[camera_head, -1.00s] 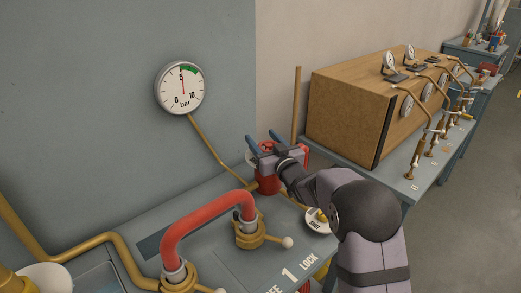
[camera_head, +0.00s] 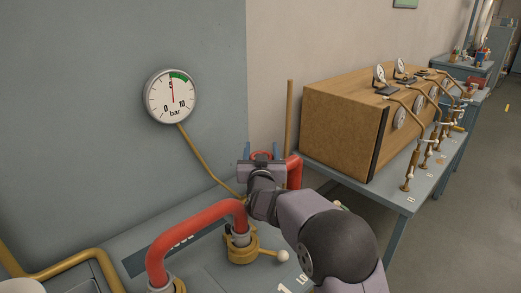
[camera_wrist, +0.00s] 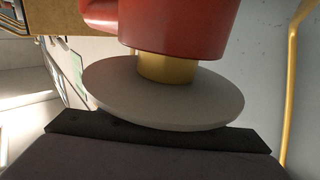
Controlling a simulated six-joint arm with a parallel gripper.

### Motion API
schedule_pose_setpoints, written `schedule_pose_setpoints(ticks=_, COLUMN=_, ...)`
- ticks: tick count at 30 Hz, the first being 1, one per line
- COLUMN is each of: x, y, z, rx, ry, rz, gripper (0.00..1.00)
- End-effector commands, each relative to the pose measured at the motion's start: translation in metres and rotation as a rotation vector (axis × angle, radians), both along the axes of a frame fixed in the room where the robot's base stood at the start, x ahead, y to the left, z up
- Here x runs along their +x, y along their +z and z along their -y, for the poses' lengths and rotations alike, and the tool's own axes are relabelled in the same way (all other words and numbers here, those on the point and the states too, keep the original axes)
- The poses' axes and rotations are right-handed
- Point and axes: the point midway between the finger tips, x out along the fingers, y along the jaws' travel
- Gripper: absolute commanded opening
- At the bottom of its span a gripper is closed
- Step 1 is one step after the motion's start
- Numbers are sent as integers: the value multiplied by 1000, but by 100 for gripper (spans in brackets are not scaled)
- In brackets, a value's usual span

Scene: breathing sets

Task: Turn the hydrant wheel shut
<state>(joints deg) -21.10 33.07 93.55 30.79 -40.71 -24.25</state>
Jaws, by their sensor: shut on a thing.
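The red hydrant wheel (camera_head: 262,155) sits on the hydrant at the back of the bench, and only a bit of its rim shows. My gripper (camera_head: 261,151) is shut on the wheel, its blue fingers on either side of it. The wrist hides most of the hydrant; a red pipe bend (camera_head: 294,168) shows to the right. The wrist view shows a red body (camera_wrist: 180,25), a brass neck (camera_wrist: 166,67) and a grey disc (camera_wrist: 165,95) close to the camera; the fingertips are not visible there. The pressure gauge (camera_head: 170,97) points near 5 bar.
A red hose (camera_head: 190,226) arches over the bench left of my arm, ending at a brass valve (camera_head: 242,248) with a white-knobbed lever. A thin upright rod (camera_head: 290,120) and a large wooden box (camera_head: 345,128) stand to the right. The floor at far right is clear.

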Motion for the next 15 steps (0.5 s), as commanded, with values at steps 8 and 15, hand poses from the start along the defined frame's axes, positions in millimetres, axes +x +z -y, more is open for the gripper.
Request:
schedule_pose_setpoints(ticks=8, x=0, y=1, z=0, rx=-2, ry=-8, rz=3, gripper=33)
schedule_pose_setpoints(ticks=15, x=0, y=2, z=0, rx=-2, ry=-8, rz=5, gripper=70)
